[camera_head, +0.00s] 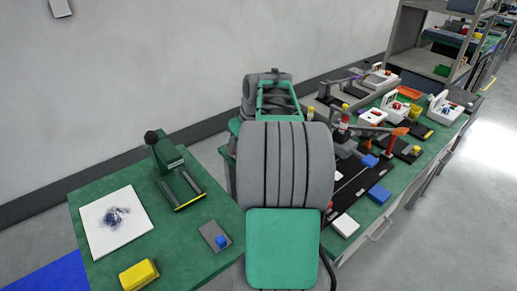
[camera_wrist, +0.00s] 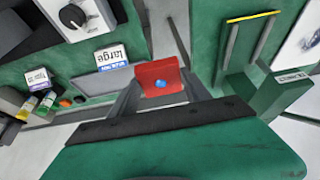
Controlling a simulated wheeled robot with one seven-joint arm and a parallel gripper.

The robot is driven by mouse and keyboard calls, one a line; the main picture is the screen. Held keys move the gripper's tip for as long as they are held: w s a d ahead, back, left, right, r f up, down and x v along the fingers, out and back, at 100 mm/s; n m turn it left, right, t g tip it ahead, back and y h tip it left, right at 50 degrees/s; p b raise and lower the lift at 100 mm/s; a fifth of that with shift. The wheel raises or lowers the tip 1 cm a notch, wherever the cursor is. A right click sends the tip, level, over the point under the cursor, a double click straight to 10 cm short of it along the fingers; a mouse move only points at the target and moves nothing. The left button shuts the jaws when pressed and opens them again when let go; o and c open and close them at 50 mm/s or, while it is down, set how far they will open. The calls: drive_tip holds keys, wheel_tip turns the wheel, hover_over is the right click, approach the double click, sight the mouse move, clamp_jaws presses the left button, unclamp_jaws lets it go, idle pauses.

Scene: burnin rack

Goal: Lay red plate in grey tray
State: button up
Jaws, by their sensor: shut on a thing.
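A red plate (camera_wrist: 152,72) with a small blue knob (camera_wrist: 160,84) shows in the middle of the wrist view. My gripper (camera_wrist: 162,88) is shut on it, with a grey finger on each side. A grey flat tray-like piece (camera_wrist: 112,80) lies on the green bench left of the plate, by a sign reading "large". I cannot tell for certain that it is the grey tray. In the head view my own arm fills the middle and hides the gripper and the red plate.
In the head view, the left green table (camera_head: 185,270) bears a white board (camera_head: 112,240), a dark-handled stand (camera_head: 172,165), a yellow block (camera_head: 139,276) and a grey plate (camera_head: 207,231) with a blue knob. The right bench is crowded, with a blue block (camera_head: 379,194) near its front.

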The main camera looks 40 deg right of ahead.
drive_tip(key=w+d+f+p, duration=0.1)
drive_tip(key=w+d+f, duration=0.2)
drive_tip(key=w+d+f+p, duration=0.1)
drive_tip(key=w+d+f, duration=0.2)
drive_tip(key=d, duration=0.1)
drive_tip(key=w+d+f+p, duration=0.1)
drive_tip(key=w+d+f, duration=0.2)
drive_tip(key=d, duration=0.1)
drive_tip(key=shift+f, duration=0.1)
drive_tip(key=shift+w+f, duration=0.1)
drive_tip(key=shift+f, duration=0.2)
drive_tip(key=shift+d+f, duration=0.1)
drive_tip(key=shift+f, duration=1.7)
drive_tip(key=o, duration=1.5)
drive_tip(key=shift+p, duration=0.3)
